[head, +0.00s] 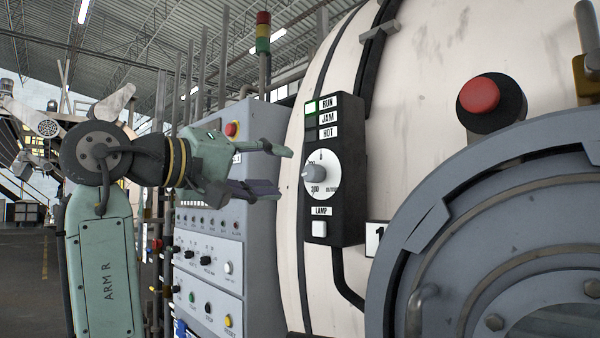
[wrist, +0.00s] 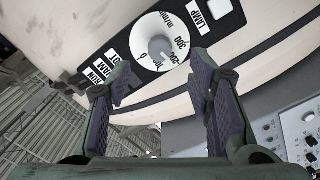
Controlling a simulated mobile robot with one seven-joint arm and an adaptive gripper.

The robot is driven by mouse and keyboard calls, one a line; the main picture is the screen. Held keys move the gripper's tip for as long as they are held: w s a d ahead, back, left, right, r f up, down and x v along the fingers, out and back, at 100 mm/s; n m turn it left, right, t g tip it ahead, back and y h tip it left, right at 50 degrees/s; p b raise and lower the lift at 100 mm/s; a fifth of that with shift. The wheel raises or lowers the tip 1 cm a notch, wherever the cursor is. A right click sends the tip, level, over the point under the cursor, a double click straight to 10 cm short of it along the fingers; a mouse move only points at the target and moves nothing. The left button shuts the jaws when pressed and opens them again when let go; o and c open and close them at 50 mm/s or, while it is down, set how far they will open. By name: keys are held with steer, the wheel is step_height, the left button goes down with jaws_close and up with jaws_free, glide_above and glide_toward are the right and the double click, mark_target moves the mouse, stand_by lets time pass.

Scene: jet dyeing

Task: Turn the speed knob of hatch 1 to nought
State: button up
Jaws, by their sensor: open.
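The speed knob (head: 316,175) is a grey grip on a round white dial with printed numbers, on a black control box (head: 346,200) fixed to the pale curved vessel. The nought is at the top of the dial in the head view, with 300 near the bottom. I cannot read the pointer's exact setting. My gripper (head: 278,170) is open and empty, just left of the knob and apart from it. In the wrist view the knob (wrist: 158,55) lies ahead, between and beyond the two fingers of my gripper (wrist: 160,84).
The box also carries RUN, JAM and HOT labels, with a green light lit by RUN (head: 311,107), and a LAMP button (head: 319,229). A grey control panel (head: 212,240) stands behind my arm. A red button (head: 480,96) and the round grey hatch (head: 440,240) are at right.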

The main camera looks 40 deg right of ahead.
mark_target(309, 174)
steer(key=d, duration=0.3)
steer(key=d+p, duration=0.1)
steer(key=d, duration=0.2)
steer(key=d+p, duration=0.1)
steer(key=d, duration=0.2)
steer(key=shift+w+d, duration=0.1)
steer(key=shift+w, duration=0.25)
jaws_close()
